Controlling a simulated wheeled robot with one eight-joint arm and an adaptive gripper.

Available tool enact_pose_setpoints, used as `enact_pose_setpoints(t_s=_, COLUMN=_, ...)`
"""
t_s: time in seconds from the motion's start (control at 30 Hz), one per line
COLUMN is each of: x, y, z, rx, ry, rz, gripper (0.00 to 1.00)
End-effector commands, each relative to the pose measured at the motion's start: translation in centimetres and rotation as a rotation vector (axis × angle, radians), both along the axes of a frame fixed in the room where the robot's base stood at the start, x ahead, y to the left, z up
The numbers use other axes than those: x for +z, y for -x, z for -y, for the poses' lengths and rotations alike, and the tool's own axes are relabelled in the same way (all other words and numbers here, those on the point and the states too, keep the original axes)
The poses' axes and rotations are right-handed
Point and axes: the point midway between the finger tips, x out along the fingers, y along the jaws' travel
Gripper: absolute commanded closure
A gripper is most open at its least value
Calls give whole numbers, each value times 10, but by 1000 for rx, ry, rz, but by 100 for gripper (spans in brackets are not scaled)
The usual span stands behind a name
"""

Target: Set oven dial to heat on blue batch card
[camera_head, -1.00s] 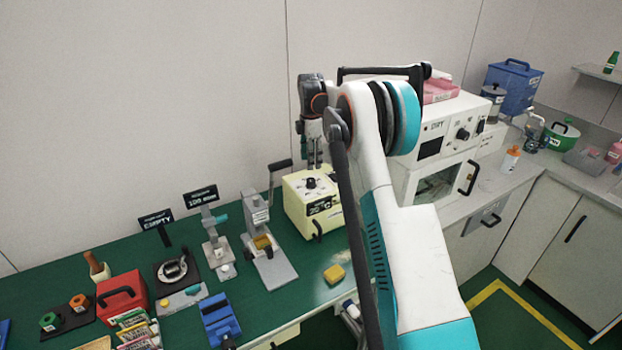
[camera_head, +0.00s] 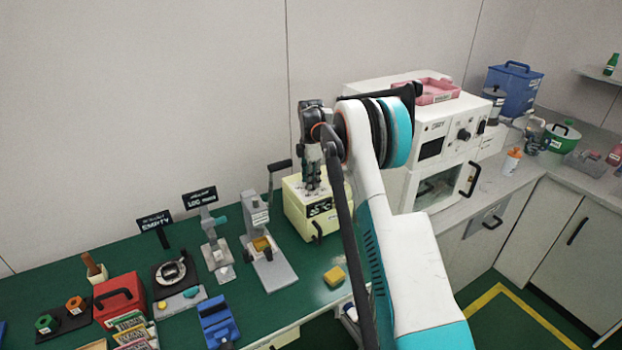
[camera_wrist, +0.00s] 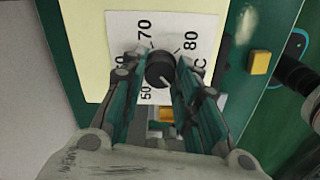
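The cream oven (camera_head: 298,219) stands on the green bench in the head view, with its dial hidden under my gripper. In the wrist view the dark round dial knob (camera_wrist: 160,70) sits on a white scale plate (camera_wrist: 190,27) with 50, 70 and 80 readable and another number partly covered. A short pale line shows on the knob's lower side, toward the lower right in the picture. My gripper (camera_wrist: 159,65) is open, one finger on each side of the knob; contact is unclear. It also shows above the oven in the head view (camera_head: 311,187). I cannot make out a blue batch card.
Several printed cards (camera_head: 128,322) stand by a red box (camera_head: 119,300) at the lower left. A lever press (camera_head: 262,245) stands left of the oven, and a yellow block (camera_head: 334,276) lies in front. A larger white oven (camera_head: 436,150) is on the right, beyond my arm.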

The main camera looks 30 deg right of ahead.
Motion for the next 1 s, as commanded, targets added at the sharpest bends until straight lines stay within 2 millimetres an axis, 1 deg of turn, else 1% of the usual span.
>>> enact_pose_setpoints(t_s=0.03, x=0, y=0, z=0, rx=0, ry=0, rz=0, gripper=92)
enact_pose_setpoints(t_s=0.07, x=0, y=0, z=0, rx=0, ry=0, rz=0, gripper=98)
enact_pose_setpoints(t_s=0.37, x=0, y=0, z=0, rx=-15, ry=0, rz=0, gripper=98)
enact_pose_setpoints(t_s=0.53, x=0, y=0, z=0, rx=-72, ry=0, rz=0, gripper=98)
enact_pose_setpoints(t_s=0.77, x=0, y=0, z=0, rx=-234, ry=0, rz=1, gripper=98)
enact_pose_setpoints(t_s=1.0, x=0, y=0, z=0, rx=-460, ry=0, rz=1, gripper=98)
